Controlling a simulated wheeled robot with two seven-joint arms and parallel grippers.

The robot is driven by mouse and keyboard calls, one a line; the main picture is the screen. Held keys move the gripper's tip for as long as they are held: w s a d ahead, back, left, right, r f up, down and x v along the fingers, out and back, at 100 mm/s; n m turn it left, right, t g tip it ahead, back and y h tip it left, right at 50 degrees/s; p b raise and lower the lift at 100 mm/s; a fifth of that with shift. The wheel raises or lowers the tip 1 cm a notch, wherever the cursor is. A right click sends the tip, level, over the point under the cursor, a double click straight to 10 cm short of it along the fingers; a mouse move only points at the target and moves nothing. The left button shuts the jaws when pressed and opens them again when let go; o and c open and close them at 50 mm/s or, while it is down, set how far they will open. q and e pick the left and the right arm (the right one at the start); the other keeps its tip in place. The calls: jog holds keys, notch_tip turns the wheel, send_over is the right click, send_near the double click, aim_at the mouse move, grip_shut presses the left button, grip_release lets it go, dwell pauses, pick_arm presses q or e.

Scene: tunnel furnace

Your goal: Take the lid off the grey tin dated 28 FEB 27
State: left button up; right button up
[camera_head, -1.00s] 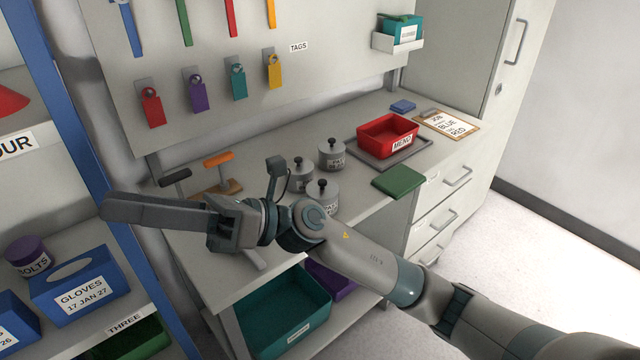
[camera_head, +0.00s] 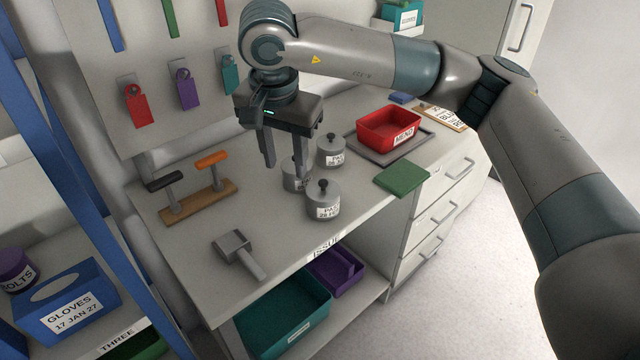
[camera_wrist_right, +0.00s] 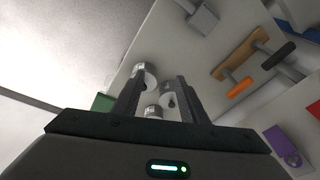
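Three grey lidded tins with black knobs stand close together on the bench: a front one (camera_head: 322,205), a back one (camera_head: 331,158) and a left one (camera_head: 290,182) partly hidden by my gripper. All have their lids on. The front label seems to begin "28", but I cannot read any full date. My right gripper (camera_head: 284,174) points down, open and empty, at the left tin in the head view. In the right wrist view its fingers (camera_wrist_right: 158,97) are apart, with the front tin (camera_wrist_right: 148,70) beyond them. My left gripper is out of view.
A green pad (camera_head: 402,180) and a red bin (camera_head: 388,130) on a grey tray are to the right. Bench space in front is clear.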

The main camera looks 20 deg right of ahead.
aim_at(323, 186)
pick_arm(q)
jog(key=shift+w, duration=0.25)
pick_arm(e)
jog(key=w+d+r+h, duration=0.2)
jog(key=d+r, duration=0.1)
jog(key=d, duration=0.2)
jog(key=shift+r+t, duration=0.4)
jog(key=shift+w+f, duration=0.1)
jog(key=shift+f, duration=0.05)
